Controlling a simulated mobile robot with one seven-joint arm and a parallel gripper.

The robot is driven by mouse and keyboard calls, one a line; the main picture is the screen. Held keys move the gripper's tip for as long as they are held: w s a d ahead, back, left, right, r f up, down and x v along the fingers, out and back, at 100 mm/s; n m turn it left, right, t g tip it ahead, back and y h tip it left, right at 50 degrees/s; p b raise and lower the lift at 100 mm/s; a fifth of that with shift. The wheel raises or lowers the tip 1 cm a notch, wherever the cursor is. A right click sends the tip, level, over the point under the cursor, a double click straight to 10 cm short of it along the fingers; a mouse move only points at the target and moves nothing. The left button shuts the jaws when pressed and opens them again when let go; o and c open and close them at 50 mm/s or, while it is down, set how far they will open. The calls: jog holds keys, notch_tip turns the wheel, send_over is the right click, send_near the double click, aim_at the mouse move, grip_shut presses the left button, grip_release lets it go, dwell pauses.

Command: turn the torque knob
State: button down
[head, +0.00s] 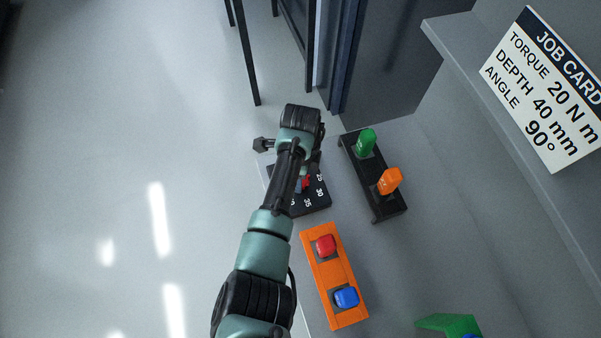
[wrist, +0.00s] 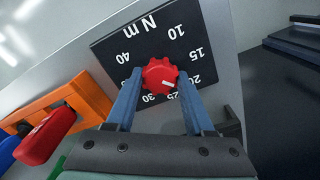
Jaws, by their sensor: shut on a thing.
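The torque knob (wrist: 160,71) is red and lobed, with a white mark, on a black dial plate (wrist: 112,48) lettered "N m". My gripper (wrist: 160,82) is shut on the knob, one blue finger at each side. The white mark points to the lower right in the wrist view, towards the 20 and 25 side; the exact reading is unclear. The fingers cover some numbers. In the head view my arm hides much of the dial plate (head: 316,199), and a bit of the red knob (head: 304,183) shows beside it. The job card (head: 545,90) reads torque 20 N m.
An orange block (head: 336,277) with red and blue pieces sits near the dial. A black rack (head: 378,190) with green and orange pieces stands to its right. A green object (head: 447,323) is at the bottom edge.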

jog(key=shift+c, duration=1.4)
grip_release()
jog(key=shift+r, duration=0.1)
notch_tip(320, 180, up, 13)
jog(key=b, duration=0.1)
